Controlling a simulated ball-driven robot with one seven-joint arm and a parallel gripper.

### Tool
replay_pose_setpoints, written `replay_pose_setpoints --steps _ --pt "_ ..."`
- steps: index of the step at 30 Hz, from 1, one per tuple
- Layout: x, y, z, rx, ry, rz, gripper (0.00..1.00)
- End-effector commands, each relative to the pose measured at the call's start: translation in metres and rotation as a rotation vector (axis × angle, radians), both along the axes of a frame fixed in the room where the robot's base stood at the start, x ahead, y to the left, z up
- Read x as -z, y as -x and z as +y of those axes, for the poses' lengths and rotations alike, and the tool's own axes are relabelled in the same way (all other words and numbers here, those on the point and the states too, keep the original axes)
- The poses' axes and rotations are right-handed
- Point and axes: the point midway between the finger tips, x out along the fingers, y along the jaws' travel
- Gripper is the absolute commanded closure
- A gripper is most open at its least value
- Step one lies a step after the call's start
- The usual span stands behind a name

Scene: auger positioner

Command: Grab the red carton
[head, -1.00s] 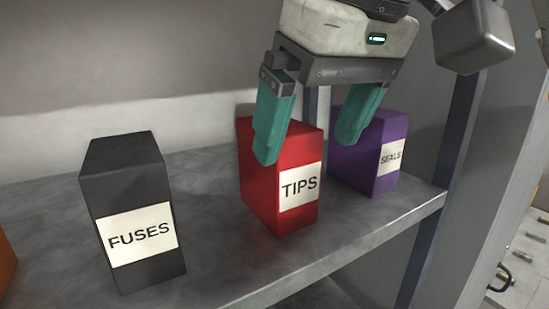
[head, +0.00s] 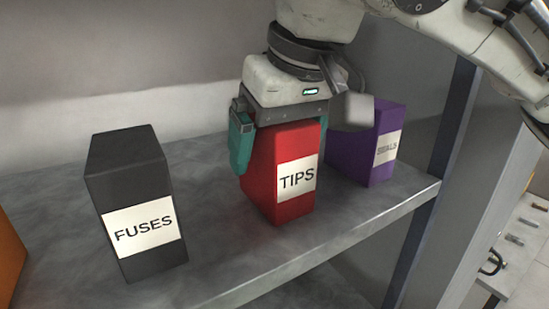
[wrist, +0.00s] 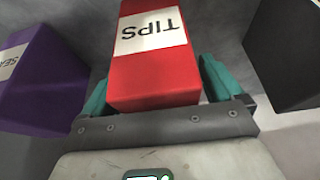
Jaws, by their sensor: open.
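The red carton (head: 270,187), labelled TIPS, stands upright on the grey shelf between a black and a purple carton. My gripper (head: 282,150) is right above it, pointing down, with its teal fingers open. In the head view one finger hangs along the carton's left side; the other is mostly hidden behind the carton and my wrist. In the wrist view the red carton (wrist: 152,78) lies between the two fingers of my gripper (wrist: 158,90), one on each side. I cannot tell whether either finger touches it.
The black FUSES carton (head: 130,185) stands to the left and the purple SEALS carton (head: 362,155) close to the right. An orange box (head: 8,255) is at the far left. The shelf (head: 250,270) has a bare front edge, with a dark upright post (head: 455,125) at its right end.

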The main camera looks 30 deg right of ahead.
Motion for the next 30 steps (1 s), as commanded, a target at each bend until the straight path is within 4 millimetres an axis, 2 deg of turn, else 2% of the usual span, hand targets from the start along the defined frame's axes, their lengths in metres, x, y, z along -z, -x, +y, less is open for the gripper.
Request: replay_pose_setpoints --steps 2,22,30 --pt "-0.0001 0.0000 0.0000 0.000 0.000 0.000 0.06" --pt "-0.0005 0.0002 0.0000 0.000 0.000 0.000 0.71" --pt "-0.0014 0.0000 0.0000 0.001 0.000 -0.001 0.72"
